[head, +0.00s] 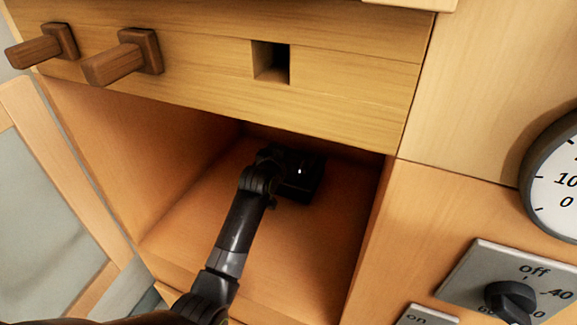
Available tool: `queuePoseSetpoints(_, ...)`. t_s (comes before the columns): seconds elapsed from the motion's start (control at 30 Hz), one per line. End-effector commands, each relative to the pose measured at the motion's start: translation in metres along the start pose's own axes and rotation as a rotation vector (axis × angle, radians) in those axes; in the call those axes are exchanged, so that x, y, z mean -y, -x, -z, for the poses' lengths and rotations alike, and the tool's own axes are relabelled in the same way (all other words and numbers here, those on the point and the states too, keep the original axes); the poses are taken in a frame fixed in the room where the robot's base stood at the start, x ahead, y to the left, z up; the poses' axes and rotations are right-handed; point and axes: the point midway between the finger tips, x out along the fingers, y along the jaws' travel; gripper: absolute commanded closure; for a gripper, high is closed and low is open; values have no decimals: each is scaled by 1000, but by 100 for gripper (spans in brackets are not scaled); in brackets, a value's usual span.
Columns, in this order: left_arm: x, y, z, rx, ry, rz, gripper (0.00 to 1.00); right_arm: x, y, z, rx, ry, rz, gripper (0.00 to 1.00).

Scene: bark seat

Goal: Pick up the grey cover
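My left arm reaches from the bottom of the head view into an open wooden compartment (310,250). My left gripper (300,178) is a dark shape deep inside it, near the back. Its fingers are too dark and turned away to show whether they are open or shut, or whether they hold anything. I cannot make out a grey cover; the gripper and arm hide part of the compartment's back and floor. My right gripper is not in view.
A wooden panel with two brown pegs (122,58) and a square hole (271,62) hangs over the compartment. Side walls bound it closely. On the right are a round dial (555,185) and a grey plate with a black knob (510,300). The compartment's front right floor is clear.

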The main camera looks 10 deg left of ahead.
Motion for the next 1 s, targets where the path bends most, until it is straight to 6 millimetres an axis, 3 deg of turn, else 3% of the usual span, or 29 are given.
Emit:
queuePoseSetpoints(0.03, 0, 0, 0, 0, 0, 0, 12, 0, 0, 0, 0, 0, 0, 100)
queuePoseSetpoints(0.3, 0, 0, 1, -2, 0, 0, 43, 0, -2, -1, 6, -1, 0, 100)
queuePoseSetpoints(0.57, 0, 2, 6, -3, -1, 0, 44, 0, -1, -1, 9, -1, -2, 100)
queuePoseSetpoints(1.0, 0, 25, 83, -5, -2, 0, 44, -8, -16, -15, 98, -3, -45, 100)
